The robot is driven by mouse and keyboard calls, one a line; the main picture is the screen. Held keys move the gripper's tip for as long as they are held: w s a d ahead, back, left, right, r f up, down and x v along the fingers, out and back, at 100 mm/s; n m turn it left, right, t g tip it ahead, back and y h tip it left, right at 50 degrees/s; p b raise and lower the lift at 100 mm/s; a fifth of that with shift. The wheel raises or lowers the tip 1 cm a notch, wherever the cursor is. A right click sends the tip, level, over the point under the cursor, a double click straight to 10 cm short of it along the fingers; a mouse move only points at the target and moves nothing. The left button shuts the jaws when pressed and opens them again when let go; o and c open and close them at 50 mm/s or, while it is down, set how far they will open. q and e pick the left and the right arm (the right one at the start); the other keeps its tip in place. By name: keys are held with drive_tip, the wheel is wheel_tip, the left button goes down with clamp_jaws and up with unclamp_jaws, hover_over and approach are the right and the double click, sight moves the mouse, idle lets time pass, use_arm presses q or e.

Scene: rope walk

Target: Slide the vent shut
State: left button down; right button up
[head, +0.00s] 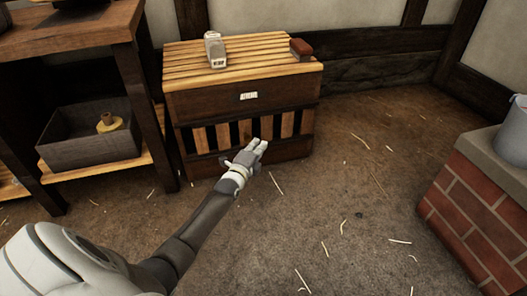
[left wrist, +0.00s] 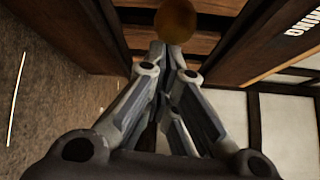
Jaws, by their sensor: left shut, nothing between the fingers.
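The vent (head: 222,136) is a row of light wooden slats with dark gaps between them, low on the front of a wooden cabinet (head: 205,104). Dark openings show between the slats, so it stands at least partly open. My left gripper (head: 258,147) is in front of the vent, right of its middle, and hides part of its lower edge. In the left wrist view its fingers (left wrist: 172,58) are together and empty. A round brown knob (left wrist: 176,20) shows just beyond the fingertips; I cannot tell whether they touch it. My right gripper is not in view.
A grey block-shaped tool (head: 214,50) and a red-brown brush-like block (head: 301,49) lie on the cabinet's slatted top. A shelf with a dark tray (head: 90,150) stands at left. A brick pedestal (head: 477,205) stands at right. The straw-strewn floor between is clear.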

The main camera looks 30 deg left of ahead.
use_arm(q)
drive_tip(key=shift+r, duration=0.1)
drive_tip(key=s+a+p, duration=0.2)
drive_tip(key=s+a, duration=0.1)
drive_tip(key=shift+s+p, duration=0.25)
drive_tip(key=shift+p, duration=0.15)
idle(0.4)
